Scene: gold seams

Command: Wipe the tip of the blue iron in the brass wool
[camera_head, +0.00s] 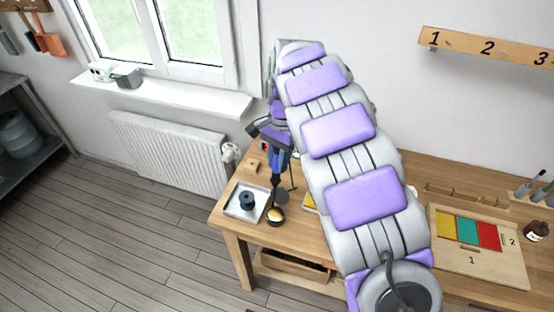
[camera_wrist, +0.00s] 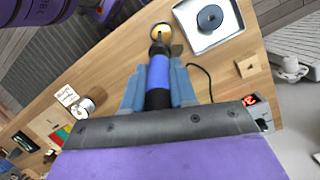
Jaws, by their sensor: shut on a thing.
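My gripper (camera_wrist: 158,88) is shut on the blue iron (camera_wrist: 159,72), with one finger on each side of its handle. In the head view the blue iron (camera_head: 275,160) hangs steeply down from my gripper (camera_head: 275,152) over the left part of the table. Its dark front end points at the brass wool (camera_wrist: 161,31), a yellow mass in a small dark round cup. The brass wool also shows in the head view (camera_head: 275,215). The iron's end lies at the cup's near edge in the wrist view. I cannot tell whether the tip touches the wool.
A white tray (camera_head: 237,210) with a black spool (camera_wrist: 209,18) stands beside the cup. A small wooden block (camera_wrist: 248,66), a black cable (camera_wrist: 205,75) and a red display (camera_wrist: 249,101) lie nearby. A colored board (camera_head: 515,265) is at the right. My arm hides the table's middle.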

